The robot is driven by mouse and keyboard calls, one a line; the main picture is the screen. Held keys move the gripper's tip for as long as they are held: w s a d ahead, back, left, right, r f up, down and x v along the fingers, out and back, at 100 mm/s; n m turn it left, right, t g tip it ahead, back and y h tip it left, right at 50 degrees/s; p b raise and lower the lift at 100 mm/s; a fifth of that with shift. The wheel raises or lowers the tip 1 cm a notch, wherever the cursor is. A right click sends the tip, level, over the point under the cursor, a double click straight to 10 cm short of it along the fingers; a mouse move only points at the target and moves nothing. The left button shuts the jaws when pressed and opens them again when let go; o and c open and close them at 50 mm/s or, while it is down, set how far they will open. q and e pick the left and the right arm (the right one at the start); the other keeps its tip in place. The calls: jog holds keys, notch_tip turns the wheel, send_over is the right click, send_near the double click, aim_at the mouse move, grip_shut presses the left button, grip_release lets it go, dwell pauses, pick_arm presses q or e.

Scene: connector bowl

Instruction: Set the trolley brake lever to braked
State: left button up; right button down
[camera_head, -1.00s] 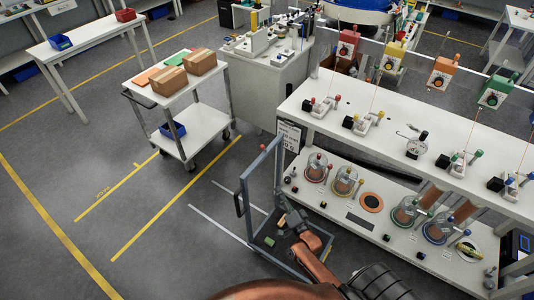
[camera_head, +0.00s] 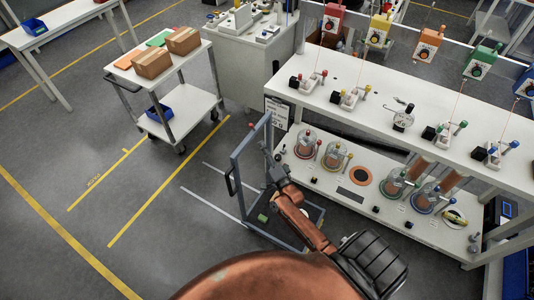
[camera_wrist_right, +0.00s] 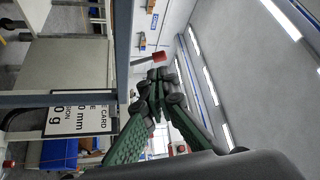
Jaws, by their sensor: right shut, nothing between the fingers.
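A low trolley with a blue-grey tube frame (camera_head: 235,162) stands at the left end of the long bench. A short grey lever with a red tip (camera_wrist_right: 158,57) juts from beside a frame post (camera_wrist_right: 122,60) in the right wrist view; I take it for the brake lever. My right gripper (camera_head: 272,170) is within the frame's outline in the head view. In the wrist view its dark fingers (camera_wrist_right: 155,88) are shut and empty, just below the red tip in the picture. I cannot tell whether they touch it. My left gripper is out of view.
The long white bench (camera_head: 350,118) with fixtures and glass jars is right of the frame. A card (camera_wrist_right: 80,115) hangs close by in the wrist view. A white cart (camera_head: 190,62) with boxes stands further back left. The floor left of the frame is clear.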

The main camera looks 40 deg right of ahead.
aim_at(252, 127)
jog(key=x, duration=0.7)
jog(key=shift+w, duration=0.25)
